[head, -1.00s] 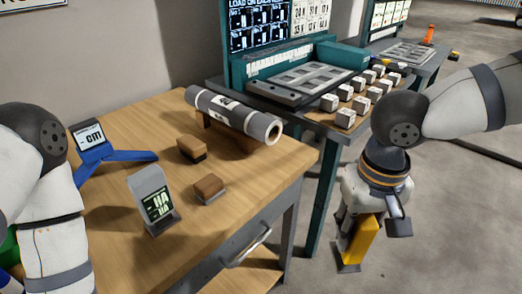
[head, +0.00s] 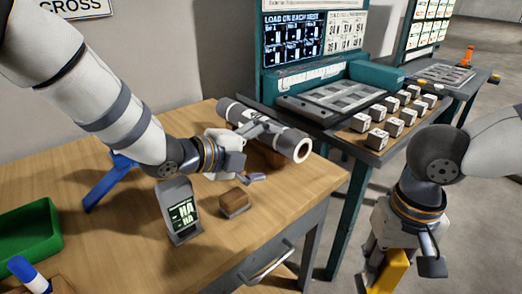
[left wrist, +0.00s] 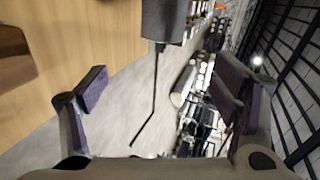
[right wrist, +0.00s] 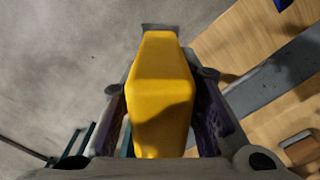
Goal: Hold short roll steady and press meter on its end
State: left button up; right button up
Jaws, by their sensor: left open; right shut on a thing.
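The short grey roll (head: 288,140) lies on a wooden cradle on the table, its open end facing front right; my left gripper hides part of its middle. My left gripper (head: 256,152) is open beside the roll, on its near side. In the left wrist view the dark grey roll (left wrist: 165,20) shows beyond and between the spread fingers (left wrist: 165,88), with no visible contact. My right gripper (right wrist: 160,110) is shut on the yellow meter (right wrist: 160,85), which hangs below it off the table's right side; the meter also shows in the head view (head: 394,272).
A display stand (head: 180,210) and a brown block (head: 234,202) stand near the left gripper. A green tray (head: 28,235) and a blue stand (head: 108,183) are at left. A teal bench (head: 352,187) with several white cubes lies beyond the roll.

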aim_at(293, 150)
pick_arm(q)
jog(key=shift+m, duration=0.4)
jog(key=x, duration=1.1)
jog(key=shift+w+d, duration=0.1)
jog(key=shift+w, duration=0.45)
jog(key=c, duration=1.5)
jog(key=shift+o, duration=0.2)
pick_arm(e)
jog(key=shift+a, duration=0.15)
